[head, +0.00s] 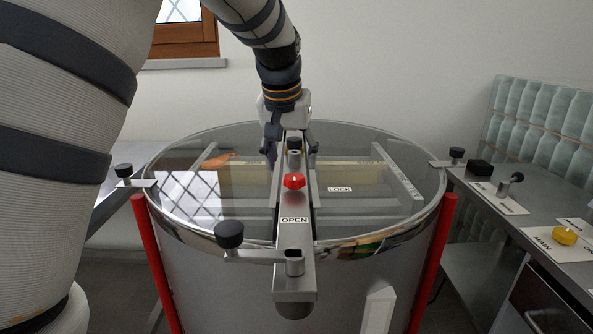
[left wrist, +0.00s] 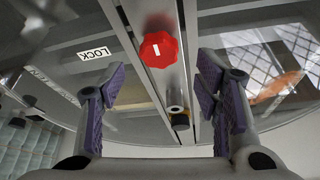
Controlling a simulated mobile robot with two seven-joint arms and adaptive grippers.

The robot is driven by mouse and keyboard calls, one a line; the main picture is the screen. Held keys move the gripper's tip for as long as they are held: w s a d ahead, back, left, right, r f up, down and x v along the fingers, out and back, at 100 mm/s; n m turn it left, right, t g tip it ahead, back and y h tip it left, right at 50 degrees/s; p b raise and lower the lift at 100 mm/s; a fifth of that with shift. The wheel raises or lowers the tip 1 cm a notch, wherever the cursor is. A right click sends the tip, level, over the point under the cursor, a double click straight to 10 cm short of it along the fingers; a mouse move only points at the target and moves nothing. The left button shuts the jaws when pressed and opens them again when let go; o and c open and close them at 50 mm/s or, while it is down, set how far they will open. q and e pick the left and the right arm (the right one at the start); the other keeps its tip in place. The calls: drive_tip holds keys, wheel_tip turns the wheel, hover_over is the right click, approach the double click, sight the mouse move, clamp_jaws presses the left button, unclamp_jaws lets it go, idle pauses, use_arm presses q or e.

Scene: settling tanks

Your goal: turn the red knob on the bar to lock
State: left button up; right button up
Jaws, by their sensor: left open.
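The red knob (head: 294,181) sits on the grey metal bar (head: 294,258) that runs across the tank's glass lid. A short white mark shows on the knob's top in the left wrist view (left wrist: 160,50). An OPEN label (head: 294,220) is on the bar on the near side of the knob. A LOCK label (head: 339,189) lies to the right of the bar. My left gripper (head: 291,152) is over the bar, beyond the knob. It is open, with its purple-padded fingers apart, and the knob shows between and ahead of them, untouched. My right gripper is out of view.
The round lid's steel rim (head: 187,226) carries black-knobbed clamps, one at the near left (head: 229,235). A metal bench (head: 540,215) at the right holds a yellow knob (head: 564,236) and other fittings. Red posts (head: 433,260) flank the tank.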

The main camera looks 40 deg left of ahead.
sight(294, 176)
use_arm(q)
drive_tip(key=x, duration=0.5)
drive_tip(key=shift+w+r, duration=0.1)
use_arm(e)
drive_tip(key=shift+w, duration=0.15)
use_arm(q)
drive_tip(key=c, duration=1.1)
drive_tip(key=shift+c, duration=0.2)
